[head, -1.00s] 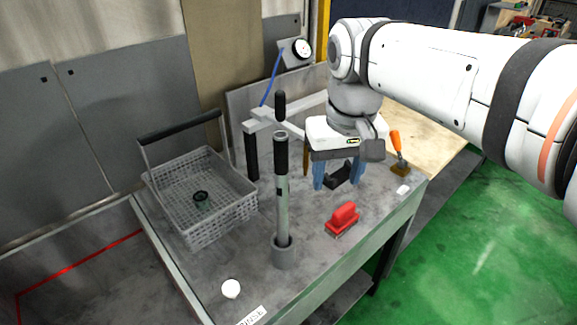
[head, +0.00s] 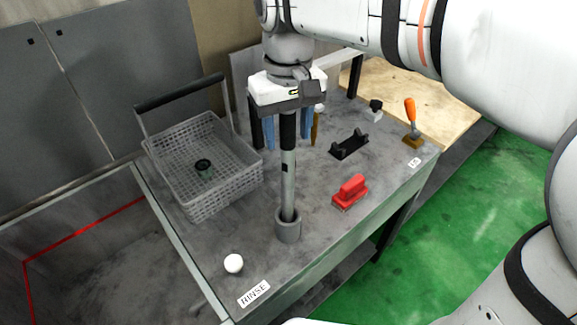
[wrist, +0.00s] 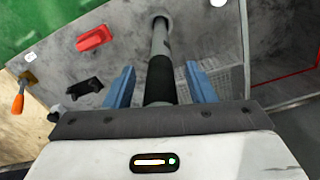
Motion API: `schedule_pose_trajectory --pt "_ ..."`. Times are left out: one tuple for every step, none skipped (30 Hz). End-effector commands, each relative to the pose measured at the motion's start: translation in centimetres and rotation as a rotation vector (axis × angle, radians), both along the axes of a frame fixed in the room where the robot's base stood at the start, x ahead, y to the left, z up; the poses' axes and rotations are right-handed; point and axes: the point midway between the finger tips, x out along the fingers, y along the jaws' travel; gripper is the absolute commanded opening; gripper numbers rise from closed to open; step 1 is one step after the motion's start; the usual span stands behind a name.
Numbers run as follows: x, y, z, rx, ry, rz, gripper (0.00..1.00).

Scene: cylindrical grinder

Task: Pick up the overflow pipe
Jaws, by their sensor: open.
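The overflow pipe (head: 288,185) is a grey-green tube with a black sleeve at its upper end. It stands upright in a round grey socket (head: 288,228) near the front of the grey table. My gripper (head: 288,143) is open at the pipe's upper end, with one blue finger on each side of the black sleeve. In the wrist view, the pipe (wrist: 159,45) runs between the two spread fingers (wrist: 159,68), with gaps on both sides. The pipe's top end is hidden by my gripper's body.
A grey mesh basket (head: 222,180) with a black-gripped handle stands left of the pipe. A white ball (head: 233,263) and a RINSE label (head: 254,293) are in front.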

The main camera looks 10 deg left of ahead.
Motion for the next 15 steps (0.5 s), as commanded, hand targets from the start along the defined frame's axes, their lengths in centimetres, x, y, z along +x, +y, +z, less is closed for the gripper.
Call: schedule_pose_trajectory --pt "-0.04 0.00 -0.36 -0.001 0.001 0.000 0.50" --pt "-0.04 0.00 -0.49 -0.001 0.001 0.000 0.50" --pt "-0.03 0.01 -0.59 0.000 0.000 0.000 0.50" --pt "-0.03 0.01 -0.62 0.000 0.000 0.001 0.50" --pt "-0.03 0.02 -0.63 0.000 0.000 0.001 0.50" --pt "-0.03 0.02 -0.62 0.000 0.000 0.001 0.50" --pt "-0.03 0.03 -0.62 0.001 -0.001 0.001 0.50" --pt "-0.03 0.03 -0.61 0.001 -0.001 0.001 0.50" --pt "-0.03 0.03 -0.61 0.001 -0.001 0.001 0.49" --pt "-0.04 0.04 -0.61 0.001 -0.001 0.001 0.47" --pt "-0.03 0.04 -0.61 0.001 -0.001 0.001 0.44" --pt "-0.03 0.04 -0.60 0.001 -0.001 0.001 0.41" --pt "-0.04 0.05 -0.60 0.001 -0.001 0.001 0.39" --pt "-0.04 0.05 -0.60 0.001 -0.001 0.001 0.36" --pt "-0.05 0.05 -0.59 0.001 -0.001 0.001 0.33"
